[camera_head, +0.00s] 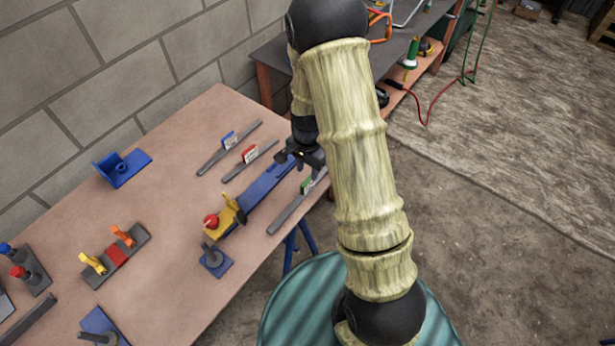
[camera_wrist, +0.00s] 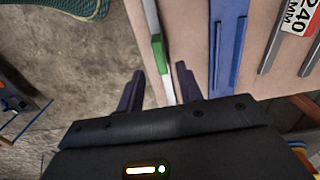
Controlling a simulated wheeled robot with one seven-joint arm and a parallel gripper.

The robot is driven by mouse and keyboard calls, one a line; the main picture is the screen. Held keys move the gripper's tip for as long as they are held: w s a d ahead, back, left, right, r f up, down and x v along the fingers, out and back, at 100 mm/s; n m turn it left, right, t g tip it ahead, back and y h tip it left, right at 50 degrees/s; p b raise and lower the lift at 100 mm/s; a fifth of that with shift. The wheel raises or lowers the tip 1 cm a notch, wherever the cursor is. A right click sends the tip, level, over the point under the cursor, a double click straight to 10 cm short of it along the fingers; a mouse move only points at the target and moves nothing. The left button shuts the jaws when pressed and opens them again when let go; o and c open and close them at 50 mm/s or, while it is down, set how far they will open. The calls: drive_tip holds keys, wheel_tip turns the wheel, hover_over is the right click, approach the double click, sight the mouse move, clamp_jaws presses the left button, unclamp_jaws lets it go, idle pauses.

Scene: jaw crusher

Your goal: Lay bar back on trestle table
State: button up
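A grey bar with a green tag (camera_head: 284,214) lies on the trestle table (camera_head: 180,235) near its right edge. In the wrist view the green-tagged bar (camera_wrist: 153,28) runs between my fingers, along the table edge. My gripper (camera_wrist: 159,68) is open, with a gap on each side of the bar. In the head view my gripper (camera_head: 308,158) is over the far end of the table, partly hidden by my arm. A blue-tagged bar (camera_head: 217,154) and a red-tagged bar (camera_head: 240,169) lie farther left; the red tag (camera_wrist: 299,20) reads 240 MM.
A long blue fixture (camera_head: 265,185) with a yellow clamp (camera_head: 229,215) lies beside the green-tagged bar. Other blue and grey fixtures stand on the table's left. A teal ribbed drum (camera_head: 290,310) stands beside the table's front. A dark bench (camera_head: 400,45) stands behind.

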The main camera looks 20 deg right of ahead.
sight(308, 181)
drive_tip(key=shift+r, duration=2.35)
drive_tip(key=s+r+n+t, duration=0.2)
drive_tip(key=s+r+n, duration=0.8)
drive_tip(key=s+r, duration=0.2)
drive_tip(key=shift+s+a+n+t, duration=0.3)
drive_tip(key=shift+s+a+n, duration=0.15)
drive_tip(key=shift+s, duration=0.15)
drive_tip(key=shift+w+p+v, duration=0.25)
drive_tip(key=shift+p+v, duration=0.85)
